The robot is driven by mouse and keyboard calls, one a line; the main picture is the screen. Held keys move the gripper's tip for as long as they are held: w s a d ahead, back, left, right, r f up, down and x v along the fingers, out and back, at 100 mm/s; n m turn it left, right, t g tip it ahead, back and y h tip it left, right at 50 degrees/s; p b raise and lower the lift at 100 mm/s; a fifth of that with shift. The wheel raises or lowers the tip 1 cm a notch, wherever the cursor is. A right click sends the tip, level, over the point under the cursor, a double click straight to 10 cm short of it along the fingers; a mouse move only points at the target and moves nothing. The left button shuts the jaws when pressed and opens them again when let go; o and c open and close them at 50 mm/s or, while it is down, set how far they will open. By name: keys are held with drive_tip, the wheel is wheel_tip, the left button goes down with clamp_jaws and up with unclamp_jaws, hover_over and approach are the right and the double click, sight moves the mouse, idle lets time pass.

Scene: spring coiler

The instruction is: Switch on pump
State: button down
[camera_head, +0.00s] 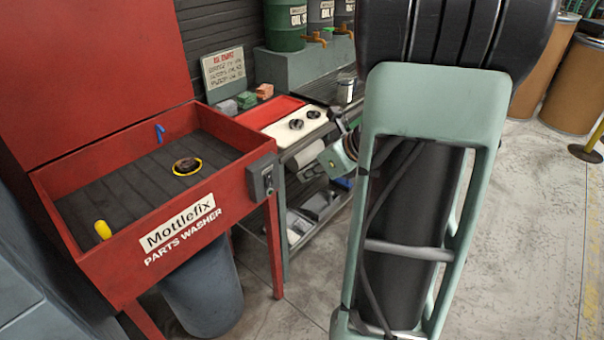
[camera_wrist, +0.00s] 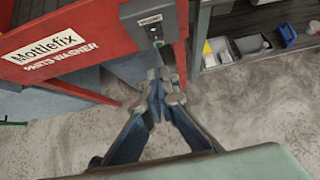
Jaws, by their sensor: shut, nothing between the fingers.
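The red parts washer (camera_head: 182,228) stands at the left in the head view, with its lid up and "Mottlefix PARTS WASHER" on its front. A grey switch box (camera_head: 262,178) is fixed at the right end of that front. In the wrist view the switch box (camera_wrist: 152,25) is at the top middle, with small controls on its face. I cannot tell how its switch is set. My gripper (camera_wrist: 165,78) is shut and empty, its fingertips just below the box in the wrist picture. I cannot tell the gap between them.
A grey cart (camera_head: 284,222) with trays on its lower shelf stands right of the washer. A dark bucket (camera_head: 206,290) is under the washer. Inside the basin are a yellow-ringed part (camera_head: 187,166) and a yellow object (camera_head: 103,230).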

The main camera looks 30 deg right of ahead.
sight(269, 180)
drive_tip(key=shift+w+a+f+g+p, duration=0.15)
drive_tip(key=shift+f+g+p, duration=0.1)
drive_tip(key=shift+g+p, duration=0.25)
drive_tip(key=x, duration=0.4)
drive_tip(key=w+r+b+x, duration=0.1)
drive_tip(key=x, duration=0.3)
drive_tip(key=w+b+x, duration=0.1)
drive_tip(key=x, duration=0.3)
drive_tip(key=shift+w+a, duration=0.3)
drive_tip(key=shift+w, duration=0.1)
